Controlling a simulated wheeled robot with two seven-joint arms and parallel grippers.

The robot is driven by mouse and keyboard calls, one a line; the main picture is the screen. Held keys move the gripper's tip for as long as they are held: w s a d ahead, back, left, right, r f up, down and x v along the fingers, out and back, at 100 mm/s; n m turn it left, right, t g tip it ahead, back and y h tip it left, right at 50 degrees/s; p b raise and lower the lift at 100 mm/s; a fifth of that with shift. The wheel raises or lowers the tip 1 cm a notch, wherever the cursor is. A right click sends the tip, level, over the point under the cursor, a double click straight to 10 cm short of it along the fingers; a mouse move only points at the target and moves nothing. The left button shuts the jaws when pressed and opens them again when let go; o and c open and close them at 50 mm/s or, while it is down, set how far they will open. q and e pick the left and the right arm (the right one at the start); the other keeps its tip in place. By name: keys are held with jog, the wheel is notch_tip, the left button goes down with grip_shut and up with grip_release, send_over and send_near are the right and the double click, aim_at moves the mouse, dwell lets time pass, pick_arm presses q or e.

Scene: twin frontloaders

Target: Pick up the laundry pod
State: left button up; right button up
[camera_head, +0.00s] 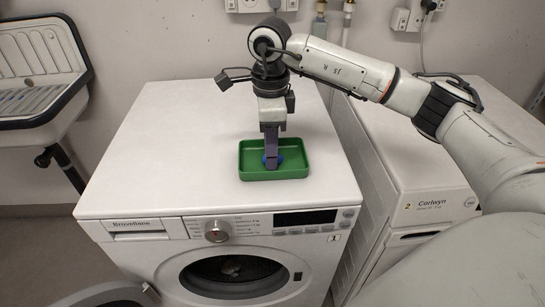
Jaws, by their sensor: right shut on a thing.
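The laundry pod (279,159) is a small blue shape inside a green tray (289,174) on top of the left washing machine. My right gripper (271,161) reaches down into the tray from above and is shut on the pod. The fingers hide part of the pod, and I cannot tell whether it touches the tray floor. My left gripper is not in view.
The left washing machine (170,155) has a clear white top around the tray. Its round door opening (232,272) shows below. A second machine (420,175) stands to the right, under my right arm. A sink (40,75) is at the upper left.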

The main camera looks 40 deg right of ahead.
notch_tip(320, 180, up, 10)
jog(key=s+a+f+n, duration=0.1)
jog(key=a+n, duration=0.2)
jog(key=a, duration=0.1)
jog(key=a+f+n, duration=0.2)
jog(key=a+n, duration=0.2)
jog(key=s+a+f+n, duration=0.1)
jog(key=a+n, duration=0.3)
jog(key=a, duration=0.1)
jog(key=shift+s+f, duration=0.3)
jog(key=shift+f, duration=0.05)
jog(key=s+a+f+n, duration=0.5)
jog(key=s+a+n, duration=0.4)
jog(key=n, duration=0.4)
jog(key=shift+a+f, duration=0.35)
jog(key=shift+a, duration=0.45)
